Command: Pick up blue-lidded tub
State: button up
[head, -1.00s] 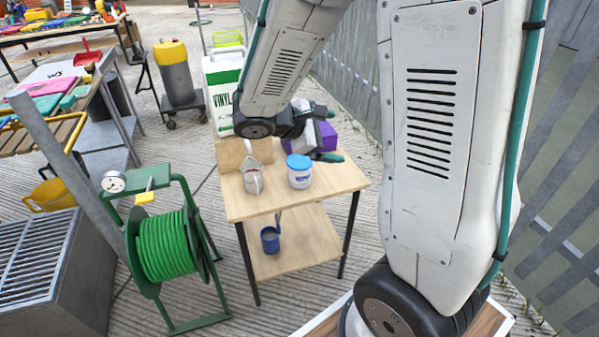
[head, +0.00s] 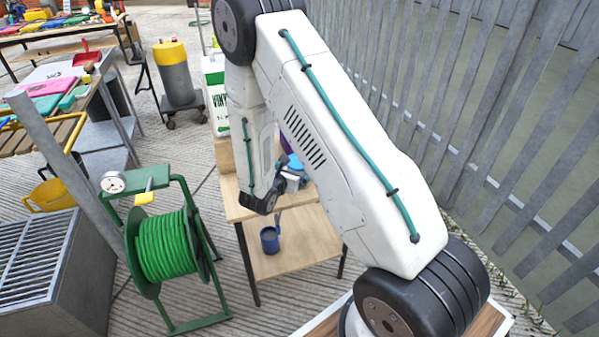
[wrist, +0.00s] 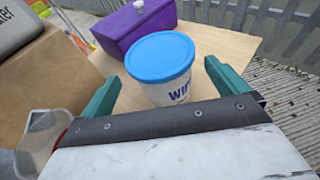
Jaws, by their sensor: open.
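The blue-lidded tub (wrist: 170,84) is white with blue lettering and stands upright on the wooden table in the wrist view. Its blue lid faces up toward the camera. My gripper (wrist: 163,82) is open, with one teal finger on each side of the tub as seen in this view. I see no contact between the fingers and the tub. In the head view my arm covers most of the tub, and only a bit of its blue lid (head: 294,162) shows.
A purple box (wrist: 138,27) stands just behind the tub. A cardboard box (wrist: 45,80) and a clear jug (wrist: 40,130) are at the left. The wooden table (wrist: 215,50) is bare to the right. A blue mug (head: 270,240) sits on the lower shelf. A slatted fence (head: 480,130) runs along the right.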

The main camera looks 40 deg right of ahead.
jog(key=x, duration=0.4)
jog(key=shift+d+f, duration=0.15)
jog(key=shift+d, duration=0.1)
jog(key=shift+c, duration=0.3)
jog(key=shift+w, duration=0.1)
jog(key=c, duration=1.2)
